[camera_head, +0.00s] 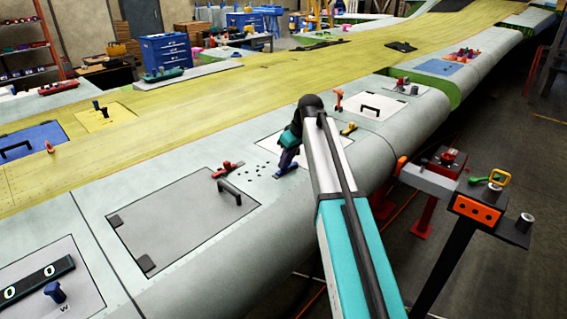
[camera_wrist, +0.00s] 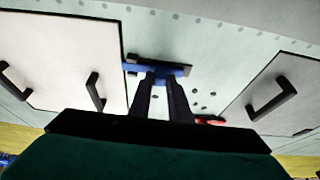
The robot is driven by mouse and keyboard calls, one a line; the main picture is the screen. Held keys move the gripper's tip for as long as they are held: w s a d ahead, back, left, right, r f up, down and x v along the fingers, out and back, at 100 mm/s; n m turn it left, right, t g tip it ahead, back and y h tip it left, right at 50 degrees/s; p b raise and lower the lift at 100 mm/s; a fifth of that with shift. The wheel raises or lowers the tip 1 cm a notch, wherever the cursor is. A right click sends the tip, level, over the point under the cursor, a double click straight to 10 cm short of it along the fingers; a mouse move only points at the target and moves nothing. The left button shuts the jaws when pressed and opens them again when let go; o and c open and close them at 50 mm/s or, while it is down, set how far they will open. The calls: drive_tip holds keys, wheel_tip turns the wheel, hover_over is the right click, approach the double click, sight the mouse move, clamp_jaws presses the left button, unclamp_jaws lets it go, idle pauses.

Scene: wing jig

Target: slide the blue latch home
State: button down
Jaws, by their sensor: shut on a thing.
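The blue latch (camera_head: 280,174) lies on the pale wing skin, between the grey access panel and the white one. In the wrist view the blue latch (camera_wrist: 133,67) sits at the top centre, against a dark bar-shaped piece. My gripper (camera_head: 287,163) reaches down onto the latch from above. In the wrist view my gripper (camera_wrist: 163,75) has its two dark fingers shut on the blue latch. The fingers cover the middle of it, so how far it sits along its slide cannot be told.
A red latch (camera_head: 227,169) and the grey panel (camera_head: 175,220) with a black handle (camera_head: 236,192) lie left of my gripper. Several dark holes (camera_head: 258,165) are beside the blue latch. A yellow latch (camera_head: 349,128) and an orange upright piece (camera_head: 338,100) stand farther right.

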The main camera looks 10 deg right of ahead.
sight(292, 166)
drive_tip(key=shift+w+d, duration=0.8)
drive_tip(key=shift+d, duration=0.35)
drive_tip(key=c, duration=1.6)
unclamp_jaws()
drive_tip(key=shift+d, duration=0.1)
drive_tip(key=shift+c, duration=0.2)
drive_tip(key=shift+r, duration=0.15)
drive_tip(key=b+v, duration=0.4)
drive_tip(key=v, duration=0.9)
drive_tip(key=shift+s+r, duration=0.15)
drive_tip(key=shift+r, duration=0.1)
